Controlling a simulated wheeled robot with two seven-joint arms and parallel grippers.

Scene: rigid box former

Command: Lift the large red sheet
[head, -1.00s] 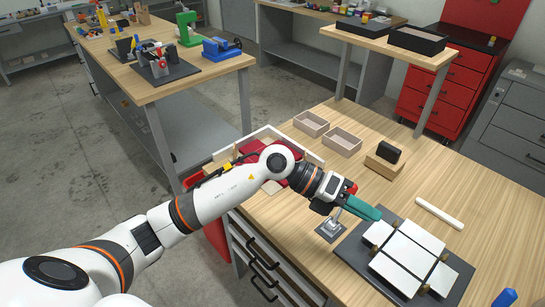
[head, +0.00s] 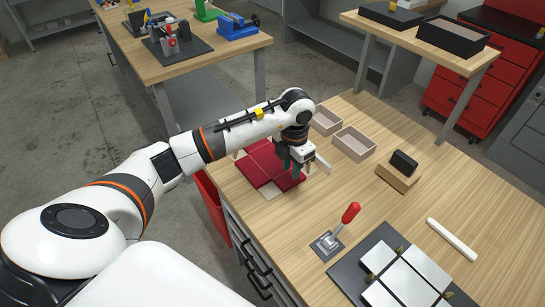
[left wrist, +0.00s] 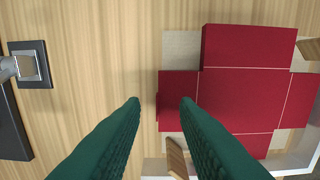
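My left gripper (head: 291,165), with green fingers, points down over the sheet's near side. In the left wrist view the fingers (left wrist: 160,102) are apart with nothing held. One fingertip is over the edge of a red flap, the other over bare wood. Whether they touch the sheet I cannot tell. My right gripper is in neither view.
Two open trays (head: 354,143) stand behind the sheet. A wooden block with a dark piece (head: 402,164) and a white bar (head: 452,239) lie to the right. A red-handled lever (head: 350,213) stands beside a dark board with white panels (head: 405,275). Bare wood lies between.

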